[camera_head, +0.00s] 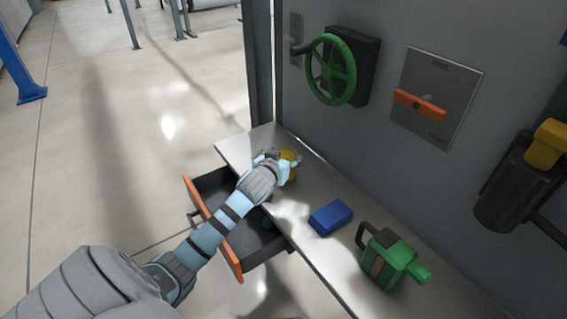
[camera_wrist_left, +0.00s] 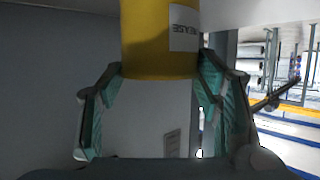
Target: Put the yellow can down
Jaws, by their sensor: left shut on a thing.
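The yellow can (camera_head: 290,155) is at the far left end of the grey shelf (camera_head: 324,260) in the head view, mostly hidden behind my left gripper (camera_head: 278,168). In the left wrist view the can (camera_wrist_left: 150,40) is large, with a white label, between the two teal-padded fingers of the gripper (camera_wrist_left: 158,85). The gripper is shut on the can. I cannot tell whether the can's base touches the shelf. My right gripper is not in view.
A blue block (camera_head: 330,217) and a green canister (camera_head: 390,258) stand on the shelf to the right. An open drawer with an orange front (camera_head: 212,230) juts out below. A green handwheel (camera_head: 331,70) and an orange handle (camera_head: 420,105) are on the wall behind.

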